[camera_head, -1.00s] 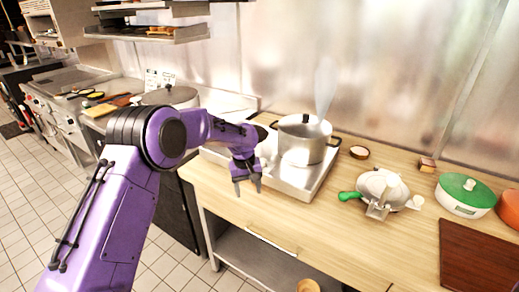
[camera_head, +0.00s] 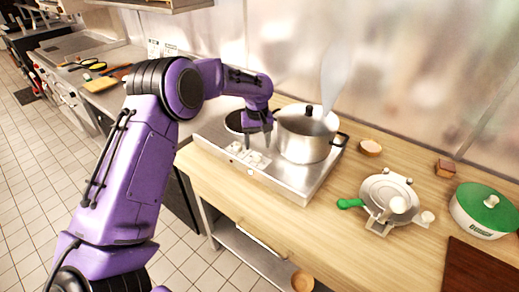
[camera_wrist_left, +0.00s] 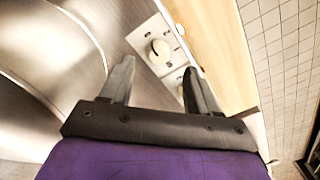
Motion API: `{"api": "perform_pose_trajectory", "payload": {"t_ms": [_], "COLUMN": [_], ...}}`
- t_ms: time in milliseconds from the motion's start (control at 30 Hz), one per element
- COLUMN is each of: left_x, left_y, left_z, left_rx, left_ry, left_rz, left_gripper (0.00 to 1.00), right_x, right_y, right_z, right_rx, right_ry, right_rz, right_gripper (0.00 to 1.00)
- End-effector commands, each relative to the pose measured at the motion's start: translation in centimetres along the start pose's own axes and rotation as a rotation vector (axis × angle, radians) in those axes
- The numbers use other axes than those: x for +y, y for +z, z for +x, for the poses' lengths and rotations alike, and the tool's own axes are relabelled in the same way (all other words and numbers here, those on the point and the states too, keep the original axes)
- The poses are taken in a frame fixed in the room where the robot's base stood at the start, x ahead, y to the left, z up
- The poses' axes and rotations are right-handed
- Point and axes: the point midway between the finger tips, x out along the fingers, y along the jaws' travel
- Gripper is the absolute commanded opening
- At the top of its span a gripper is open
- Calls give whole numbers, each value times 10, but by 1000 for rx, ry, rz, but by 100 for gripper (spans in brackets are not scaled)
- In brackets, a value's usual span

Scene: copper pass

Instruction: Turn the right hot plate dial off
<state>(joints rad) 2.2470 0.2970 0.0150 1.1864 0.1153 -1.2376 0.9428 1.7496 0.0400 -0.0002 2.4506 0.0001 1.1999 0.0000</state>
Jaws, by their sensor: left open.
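The silver hot plate (camera_head: 300,188) sits on the wooden counter, with two white dials at its front. The right dial (camera_head: 257,160) is near the front middle; the left dial (camera_head: 236,147) is beside it. In the left wrist view, the right dial (camera_wrist_left: 160,49) is a round white knob on a pale plate, beyond and between my fingertips. The left dial (camera_wrist_left: 181,86) is partly hidden by a finger. My left gripper (camera_head: 258,140) is open and empty, pointing down above the hot plate, behind the dials and left of the pot. It also shows in the left wrist view (camera_wrist_left: 158,68).
A lidded steel pot (camera_head: 303,138) stands on the right burner, close to my gripper. A round appliance with a green handle (camera_head: 389,194), a green-lidded pot (camera_head: 485,207) and a brown board (camera_head: 478,268) are to the right. The front counter strip is clear.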

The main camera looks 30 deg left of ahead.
Motion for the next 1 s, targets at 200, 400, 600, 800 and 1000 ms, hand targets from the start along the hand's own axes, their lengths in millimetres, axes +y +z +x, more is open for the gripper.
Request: {"api": "perform_pose_trajectory", "payload": {"t_ms": [200,400,600,800,1000], "left_x": [0,2,3,3,3], "left_y": [0,0,0,0,0], "left_z": [40,54,55,54,54], "left_rx": [-2,0,0,1,1], "left_ry": [-1,1,1,1,1], "left_rz": [1,4,4,4,14], "left_gripper": [61,61,57,4,5], "right_x": [1,1,1,1,1], "right_y": [-6,-7,-7,-7,-7], "right_z": [-14,-16,-16,-16,-16], "right_rx": [1,1,1,1,1], "right_ry": [-1,-1,-1,-1,-1], "right_rz": [0,0,0,0,0], "right_gripper": [43,43,43,43,43]}}
